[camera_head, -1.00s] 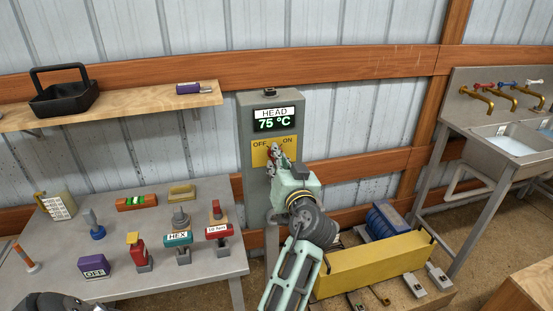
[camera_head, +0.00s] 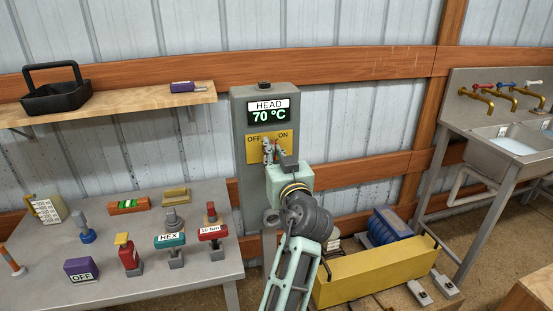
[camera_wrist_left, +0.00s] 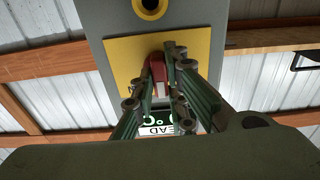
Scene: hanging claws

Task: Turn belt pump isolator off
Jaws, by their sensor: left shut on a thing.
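The isolator is on a grey cabinet (camera_head: 240,150) with a yellow plate (camera_head: 250,155) marked OFF on the left and ON on the right. The display (camera_head: 267,114) above reads HEAD 70 °C. My left gripper (camera_head: 268,146) is at the middle of the plate, between the two words. In the left wrist view, its fingers (camera_wrist_left: 172,85) are shut on a red handle (camera_wrist_left: 156,68) in front of the yellow plate (camera_wrist_left: 125,55). In the head view the fingers and wrist hide most of the handle. My right gripper is not in view.
A grey table (camera_head: 200,278) at left holds several tools and blocks, including a purple OFF block (camera_head: 82,270). A shelf (camera_head: 130,108) with a black basket (camera_head: 56,95) is above. A yellow box (camera_head: 375,275) stands right of my arm, with a sink (camera_head: 505,150) further right.

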